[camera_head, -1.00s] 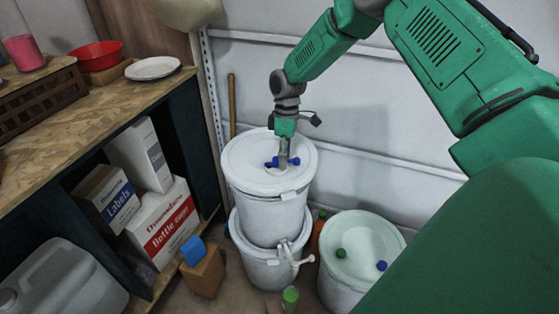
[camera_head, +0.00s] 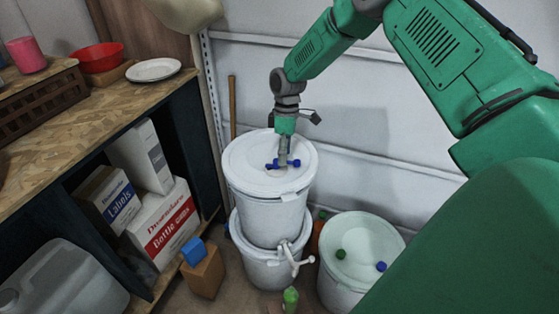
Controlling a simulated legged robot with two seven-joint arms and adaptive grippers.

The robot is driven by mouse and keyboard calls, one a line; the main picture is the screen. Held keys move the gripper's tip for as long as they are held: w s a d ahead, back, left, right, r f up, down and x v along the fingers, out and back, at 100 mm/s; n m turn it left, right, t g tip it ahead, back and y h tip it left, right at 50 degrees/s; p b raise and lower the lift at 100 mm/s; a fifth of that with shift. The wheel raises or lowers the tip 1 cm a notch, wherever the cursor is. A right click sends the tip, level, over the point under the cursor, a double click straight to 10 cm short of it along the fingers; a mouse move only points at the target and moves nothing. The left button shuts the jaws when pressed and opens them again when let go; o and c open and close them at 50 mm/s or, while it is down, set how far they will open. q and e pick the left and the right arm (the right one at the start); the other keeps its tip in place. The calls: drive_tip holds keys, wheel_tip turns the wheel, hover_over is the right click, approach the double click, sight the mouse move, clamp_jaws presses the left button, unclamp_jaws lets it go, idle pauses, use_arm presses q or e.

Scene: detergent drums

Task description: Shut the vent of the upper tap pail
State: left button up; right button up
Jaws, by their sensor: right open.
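The upper tap pail (camera_head: 262,205) is a white drum with a pale lid, stacked on a lower white pail (camera_head: 258,262) that has a white tap (camera_head: 293,262). A blue vent (camera_head: 271,164) sits near the middle of the upper lid. My right gripper (camera_head: 284,163) points down at the vent from above, its fingers beside and partly over the blue parts. Its jaws are open; whether they touch the vent cannot be told. My left gripper is out of view.
Another white pail (camera_head: 350,280) with a green cap and a blue cap on its lid stands at the right. A wooden workbench (camera_head: 95,125) with boxes beneath is at the left. A wall stands close behind the pails.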

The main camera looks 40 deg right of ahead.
drive_tip(key=shift+w+d+r+p, duration=0.2)
drive_tip(key=shift+r+p, duration=0.35)
drive_tip(key=shift+r, duration=0.35)
drive_tip(key=shift+w+d+r+p, duration=0.15)
drive_tip(key=shift+r+p, duration=0.4)
drive_tip(key=shift+r, duration=0.35)
